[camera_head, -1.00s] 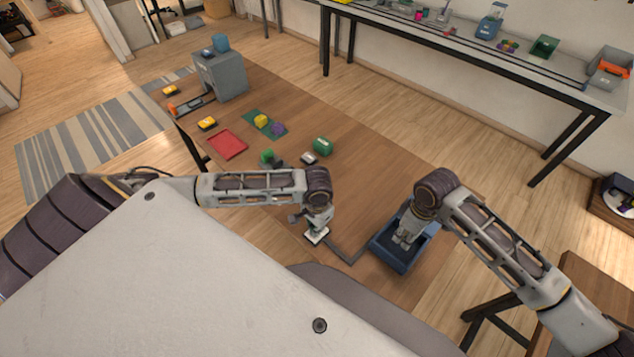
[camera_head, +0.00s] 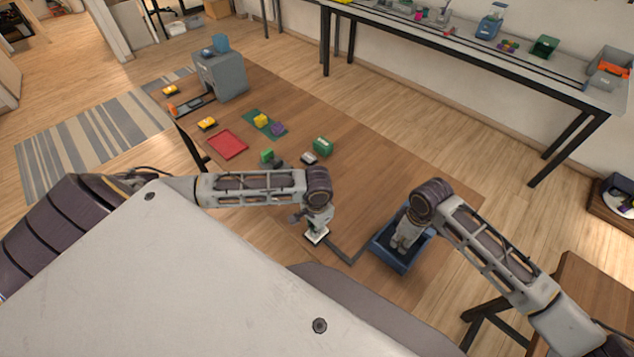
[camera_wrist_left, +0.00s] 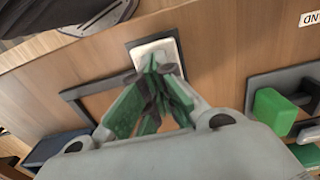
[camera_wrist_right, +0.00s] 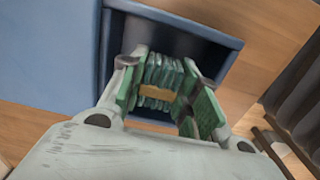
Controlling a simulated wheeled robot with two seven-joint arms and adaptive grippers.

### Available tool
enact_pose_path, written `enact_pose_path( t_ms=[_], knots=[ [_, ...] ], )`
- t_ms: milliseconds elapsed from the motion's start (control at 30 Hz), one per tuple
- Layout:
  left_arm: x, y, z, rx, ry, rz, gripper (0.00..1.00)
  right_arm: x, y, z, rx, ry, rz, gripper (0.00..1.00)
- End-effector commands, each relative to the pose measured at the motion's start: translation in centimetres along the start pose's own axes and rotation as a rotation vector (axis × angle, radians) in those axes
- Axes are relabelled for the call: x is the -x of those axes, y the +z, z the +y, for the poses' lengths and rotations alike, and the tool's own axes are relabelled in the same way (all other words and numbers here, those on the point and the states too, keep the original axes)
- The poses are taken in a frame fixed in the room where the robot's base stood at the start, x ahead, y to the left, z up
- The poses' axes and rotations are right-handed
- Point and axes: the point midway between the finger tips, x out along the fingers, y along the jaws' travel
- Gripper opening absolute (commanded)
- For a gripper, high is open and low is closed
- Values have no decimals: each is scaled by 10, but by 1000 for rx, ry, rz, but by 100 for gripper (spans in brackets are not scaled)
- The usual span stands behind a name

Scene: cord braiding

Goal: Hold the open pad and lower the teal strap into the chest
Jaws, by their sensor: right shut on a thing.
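The white pad (camera_head: 316,237) lies on the table, joined by a grey bar to the blue chest (camera_head: 388,260). My left gripper (camera_head: 319,227) points down at the pad; in the left wrist view its fingertips meet over the pad (camera_wrist_left: 154,50), with nothing visible between them. Whether they press it is hard to tell. The chest is open, its dark inside showing in the right wrist view. My right gripper (camera_head: 402,244) is shut on the teal strap (camera_wrist_right: 164,72), a folded bundle with a tan band, over or inside the chest opening. The strap's underside is hidden.
A grey cabinet (camera_head: 225,78) stands at the table's far end. Bare wood lies behind the chest.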

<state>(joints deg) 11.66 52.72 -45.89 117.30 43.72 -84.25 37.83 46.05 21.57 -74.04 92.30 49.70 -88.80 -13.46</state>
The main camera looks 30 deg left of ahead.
Motion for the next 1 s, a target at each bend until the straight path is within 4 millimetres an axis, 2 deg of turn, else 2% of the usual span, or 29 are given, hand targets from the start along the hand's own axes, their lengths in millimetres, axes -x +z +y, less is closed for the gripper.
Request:
enact_pose_path(
  t_ms=[200,233,400,1000],
  knots=[
    [-1,1,0,0,-1,-3,0,0,0,0,0,0,0,7],
    [-1,1,0,0,-1,-3,0,0,0,0,0,0,1,35],
    [-1,1,0,0,-1,-3,0,0,0,0,0,1,1,57],
    [-1,1,0,0,-1,-3,0,0,0,0,0,1,1,57]
  ],
)
